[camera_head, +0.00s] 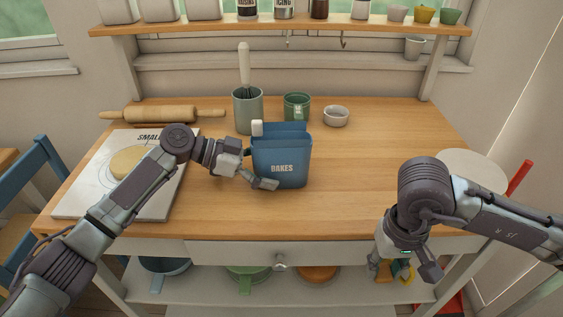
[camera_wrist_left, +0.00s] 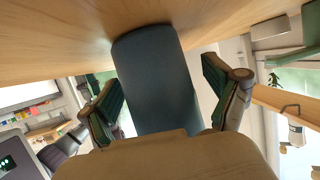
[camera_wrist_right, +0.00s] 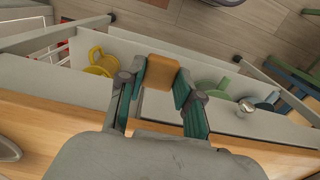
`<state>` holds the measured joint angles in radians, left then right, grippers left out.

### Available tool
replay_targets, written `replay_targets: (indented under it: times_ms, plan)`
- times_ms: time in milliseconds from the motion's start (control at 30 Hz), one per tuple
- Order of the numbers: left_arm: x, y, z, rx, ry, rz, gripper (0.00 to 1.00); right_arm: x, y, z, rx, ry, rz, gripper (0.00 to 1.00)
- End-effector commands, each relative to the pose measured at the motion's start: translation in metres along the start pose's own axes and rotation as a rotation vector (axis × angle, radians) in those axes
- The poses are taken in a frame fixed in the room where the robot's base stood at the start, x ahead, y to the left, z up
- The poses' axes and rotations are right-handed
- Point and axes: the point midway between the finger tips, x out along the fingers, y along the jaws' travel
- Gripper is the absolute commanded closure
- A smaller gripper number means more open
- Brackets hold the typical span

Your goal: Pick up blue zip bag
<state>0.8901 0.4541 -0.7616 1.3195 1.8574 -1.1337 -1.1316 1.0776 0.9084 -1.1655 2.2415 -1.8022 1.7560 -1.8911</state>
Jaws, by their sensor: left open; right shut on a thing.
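The blue zip bag (camera_head: 282,163), lettered BAKES, stands upright on the wooden worktop near its middle. A small white piece sits at its top left corner. My left gripper (camera_head: 258,172) is at the bag's left side, with one finger low in front of it; the other finger is hidden in the head view. In the left wrist view the dark blue bag (camera_wrist_left: 158,80) lies between the open fingers, with gaps showing beside it. My right gripper (camera_head: 402,268) is in front of the worktop's right part, shut on an orange-brown block (camera_wrist_right: 157,69).
Behind the bag stand a grey-green crock with a whisk (camera_head: 248,110), a green mug (camera_head: 297,106) and a small bowl (camera_head: 336,116). A rolling pin (camera_head: 160,114) and a white board (camera_head: 80,200) with dough lie left. The worktop right of the bag is clear.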

Motion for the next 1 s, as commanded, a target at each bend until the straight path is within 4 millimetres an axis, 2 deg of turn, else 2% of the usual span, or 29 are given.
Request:
replay_targets:
  times_ms: [133,467,567,600,833,1000]
  plan:
    - [0.000,0.000,0.000,0.000,0.000,-0.001,0.11,0.000,0.000,0.000,0.000,0.000,0.000,0.82]
    - [-0.001,0.000,0.000,-0.001,0.000,0.000,0.66,0.000,0.000,0.000,0.000,0.000,0.000,0.82]
    - [-0.001,0.000,0.000,0.000,0.000,-0.001,0.67,0.000,0.000,0.000,0.000,0.000,0.000,0.82]
    - [-0.001,0.000,0.000,0.000,0.000,-0.001,0.72,0.000,0.000,0.000,0.000,0.000,0.000,0.82]
    - [-0.001,0.000,-0.001,0.000,0.000,-0.001,0.72,0.001,0.000,0.000,0.000,0.000,0.000,0.82]
    - [-0.005,-0.001,-0.012,0.003,0.002,-0.001,0.72,0.004,0.000,0.000,0.000,0.000,0.000,0.82]
